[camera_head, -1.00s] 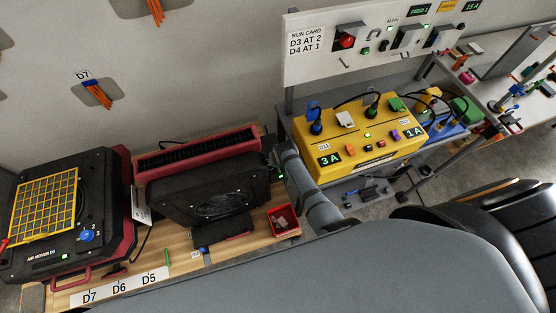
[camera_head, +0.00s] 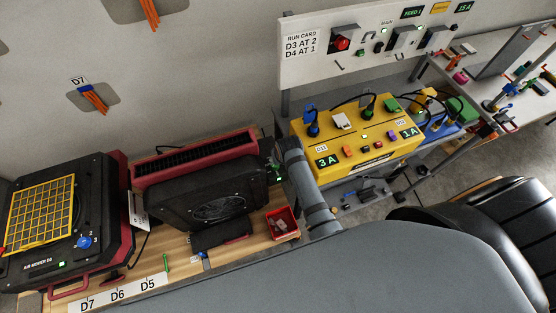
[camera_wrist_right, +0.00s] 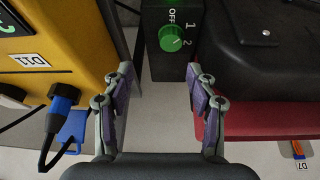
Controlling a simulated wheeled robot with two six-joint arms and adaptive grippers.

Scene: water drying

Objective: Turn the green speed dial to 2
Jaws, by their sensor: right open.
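The green dial (camera_wrist_right: 171,38) is on a dark control box in the right wrist view, with OFF, 1 and 2 printed around it. I cannot tell for sure which mark its pointer faces. My right gripper (camera_wrist_right: 160,82) is open, its two fingers apart with nothing between them. The dial lies ahead of the fingertips, between them in the picture, and is not gripped. In the head view my right arm reaches up beside the black dryer (camera_head: 215,200), and its gripper is hidden. My left gripper is in neither view.
A yellow power box (camera_head: 345,165) stands right of my right arm; in the wrist view its side (camera_wrist_right: 75,40) is close to the left finger. A red-and-black machine body (camera_wrist_right: 255,115) is close on the right. A red bin (camera_head: 283,222) sits on the bench.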

